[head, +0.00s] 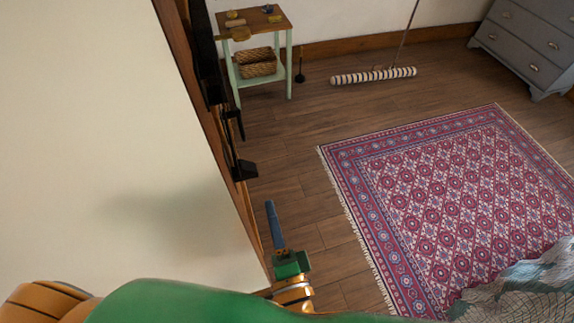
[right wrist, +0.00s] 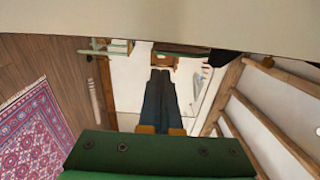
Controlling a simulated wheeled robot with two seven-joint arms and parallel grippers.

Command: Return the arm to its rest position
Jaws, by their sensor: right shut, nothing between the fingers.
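My right gripper (head: 270,205) is at the lower middle of the head view, beside the wooden edge of a large cream surface. Its dark blue fingers are together and empty, pointing up the picture. In the right wrist view the closed fingers (right wrist: 160,75) stand in the middle, with nothing held between them. A green and orange arm of mine crosses the bottom of the head view. My left gripper is not in view.
The cream surface (head: 90,130) fills the left, with black hook-like pieces (head: 243,168) along its wooden edge. A small table (head: 271,25) with a basket (head: 257,62), a patterned rug (head: 440,190), a striped roller (head: 373,75) and a grey dresser (head: 515,45) stand beyond. Wooden floor is clear between them.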

